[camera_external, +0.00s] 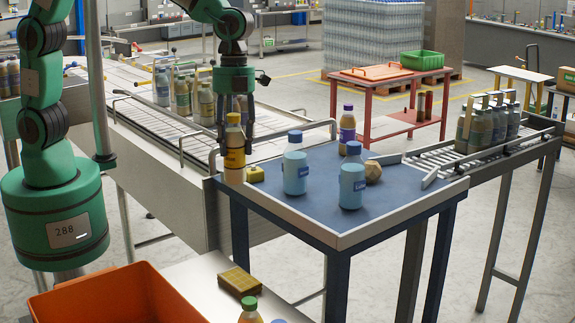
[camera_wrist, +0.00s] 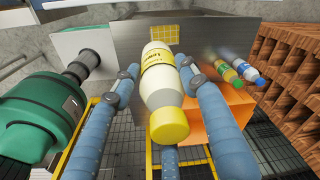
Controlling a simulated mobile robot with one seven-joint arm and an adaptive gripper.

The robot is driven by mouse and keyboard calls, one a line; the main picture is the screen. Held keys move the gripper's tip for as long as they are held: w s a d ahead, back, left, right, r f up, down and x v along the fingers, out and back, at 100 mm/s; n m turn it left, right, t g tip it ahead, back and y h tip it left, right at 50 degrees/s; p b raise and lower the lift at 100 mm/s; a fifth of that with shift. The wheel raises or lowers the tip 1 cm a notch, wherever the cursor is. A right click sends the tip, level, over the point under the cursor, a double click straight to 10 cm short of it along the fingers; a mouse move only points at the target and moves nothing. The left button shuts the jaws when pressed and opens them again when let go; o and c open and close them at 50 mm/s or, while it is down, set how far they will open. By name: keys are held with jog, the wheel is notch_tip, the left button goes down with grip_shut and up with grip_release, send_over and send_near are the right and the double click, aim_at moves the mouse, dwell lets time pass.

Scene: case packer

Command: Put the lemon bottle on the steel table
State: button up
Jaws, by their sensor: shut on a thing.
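The lemon bottle (camera_external: 234,152) is upright, with a yellow cap and a yellow label, at the left corner of the blue-topped table in the external view. My gripper (camera_external: 236,125) is shut around its upper part. In the wrist view the pale bottle (camera_wrist: 158,88) with its yellow cap sits between the fingers of my gripper (camera_wrist: 156,72). I cannot tell whether its base touches anything. The steel table (camera_external: 200,278) is at the bottom of the external view, nearer the camera. Its grey top (camera_wrist: 205,35) also shows behind the bottle in the wrist view.
A conveyor (camera_external: 150,110) lies behind.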

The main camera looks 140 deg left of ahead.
jog(key=w+d+m+b, duration=0.1)
jog(key=w+d+m, duration=0.2)
jog(key=d, duration=0.8)
jog(key=w+d+m, duration=0.2)
jog(key=d+m, duration=0.1)
jog(key=d, duration=0.7)
notch_tip(320, 180, down, 22)
jog(key=shift+f+g, duration=0.25)
jog(key=shift+g, duration=0.05)
jog(key=shift+w+a, duration=0.1)
jog(key=w+a, duration=0.1)
jog(key=w, duration=0.4)
jog(key=w+a+f+p, duration=0.1)
jog(key=w, duration=0.4)
jog(key=w+a, duration=0.1)
jog(key=w, duration=0.4)
jog(key=shift+w+a+f+p, duration=0.2)
jog(key=shift+f+p, duration=0.05)
jog(key=shift+p, duration=0.05)
jog(key=shift+f, duration=0.1)
jog(key=shift+f, duration=1.65)
jog(key=shift+f, duration=0.15)
